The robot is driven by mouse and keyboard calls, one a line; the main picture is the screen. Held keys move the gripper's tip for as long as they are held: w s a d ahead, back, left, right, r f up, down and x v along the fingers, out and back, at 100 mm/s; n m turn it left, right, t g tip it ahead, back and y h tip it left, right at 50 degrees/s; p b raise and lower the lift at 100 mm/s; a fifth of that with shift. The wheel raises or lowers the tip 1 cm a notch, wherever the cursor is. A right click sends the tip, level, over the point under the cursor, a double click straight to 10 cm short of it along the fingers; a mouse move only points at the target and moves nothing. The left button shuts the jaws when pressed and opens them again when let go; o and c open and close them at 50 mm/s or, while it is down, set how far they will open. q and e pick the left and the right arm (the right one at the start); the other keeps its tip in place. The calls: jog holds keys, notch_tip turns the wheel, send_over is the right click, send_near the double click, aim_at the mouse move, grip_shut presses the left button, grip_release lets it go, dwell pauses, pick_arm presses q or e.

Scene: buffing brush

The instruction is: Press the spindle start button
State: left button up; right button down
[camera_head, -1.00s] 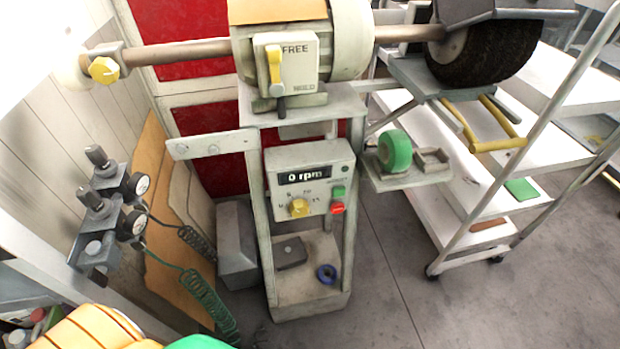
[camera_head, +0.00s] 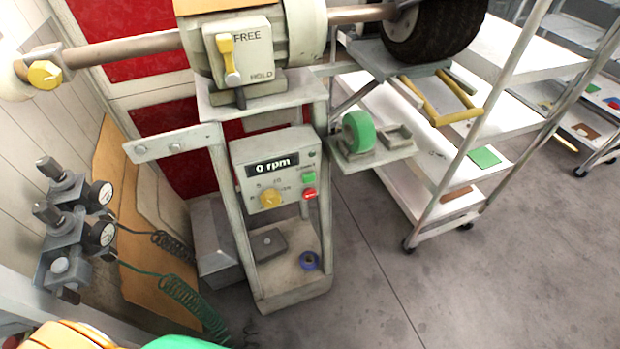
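The spindle control box (camera_head: 277,168) is on the front of the machine stand, and its display reads 0 rpm. A green button (camera_head: 308,177) sits at the right of its panel, above a red button (camera_head: 309,193). A yellow knob (camera_head: 271,199) is at the lower middle of the panel. The motor (camera_head: 252,55) above carries a yellow lever beside the words FREE and HOLD. The dark buffing brush (camera_head: 437,28) is on the spindle at the right. Neither of my grippers shows in this view.
A side shelf (camera_head: 372,152) holds a green wheel. A white rack (camera_head: 465,205) stands at the right. Open grey floor is at the lower right.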

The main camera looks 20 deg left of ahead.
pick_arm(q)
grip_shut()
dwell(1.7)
